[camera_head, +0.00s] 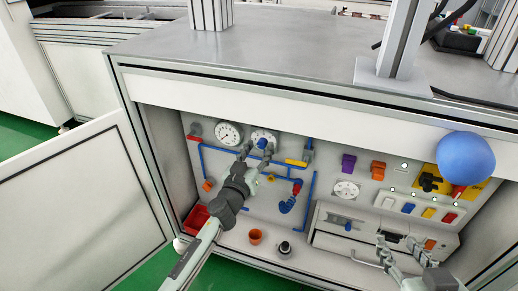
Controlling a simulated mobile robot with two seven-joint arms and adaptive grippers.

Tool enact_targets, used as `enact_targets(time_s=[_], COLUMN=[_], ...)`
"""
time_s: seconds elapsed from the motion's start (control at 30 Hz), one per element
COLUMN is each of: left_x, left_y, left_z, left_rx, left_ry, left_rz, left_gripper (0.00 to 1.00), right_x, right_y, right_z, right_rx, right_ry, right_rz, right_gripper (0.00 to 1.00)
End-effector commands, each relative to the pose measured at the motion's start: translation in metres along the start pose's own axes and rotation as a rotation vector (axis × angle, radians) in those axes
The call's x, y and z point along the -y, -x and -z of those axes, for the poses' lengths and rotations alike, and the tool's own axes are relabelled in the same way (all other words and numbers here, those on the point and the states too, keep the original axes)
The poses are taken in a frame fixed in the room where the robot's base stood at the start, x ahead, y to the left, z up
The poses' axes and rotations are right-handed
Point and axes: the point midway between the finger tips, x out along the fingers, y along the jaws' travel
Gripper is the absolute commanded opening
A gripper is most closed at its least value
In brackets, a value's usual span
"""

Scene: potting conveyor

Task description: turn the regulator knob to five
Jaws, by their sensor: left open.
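A round white dial (265,135) with a small blue knob (262,143) at its middle, which looks like the regulator knob, sits on the upper left of the grey panel. Its scale is too small to read. My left gripper (254,151) is open, with its fingertips at the lower edge of this dial, close to the blue knob. I cannot tell whether they touch it. The fingers hide part of the lower dial. My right gripper (397,241) is low at the right, in front of the drawer unit, with its fingers apart and nothing between them.
A white gauge (229,134) is just left of the dial. Blue pipes (224,149) and a yellow part (296,162) surround it. A large blue ball (466,158) is at the right, by switches. An orange pot (256,237) stands below. The cabinet door (75,205) is open left.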

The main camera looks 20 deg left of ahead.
Motion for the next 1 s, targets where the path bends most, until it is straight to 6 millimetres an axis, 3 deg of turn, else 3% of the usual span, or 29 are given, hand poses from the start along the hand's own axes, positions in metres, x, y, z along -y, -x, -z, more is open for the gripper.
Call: enact_targets(time_s=[0.3, 0.67, 1.0], left_x=[0.0000, 0.0000, 0.0000], left_y=[-0.0039, -0.0036, -0.0035], left_z=[-0.0004, -0.0004, -0.0005], left_rx=[0.001, 0.001, 0.001], left_ry=[0.000, 0.000, -0.035], left_rz=[0.000, 0.000, 0.000], left_gripper=[0.45, 0.00, 0.00], right_x=[0.0006, 0.0007, 0.0010], right_y=[-0.0001, -0.0001, -0.0004], right_z=[0.0010, 0.0009, 0.0018], right_rx=[-0.004, -0.004, -0.010], right_ry=[-0.001, -0.001, -0.001], right_rz=[0.001, 0.002, 0.002], right_gripper=[0.40, 0.40, 0.40])
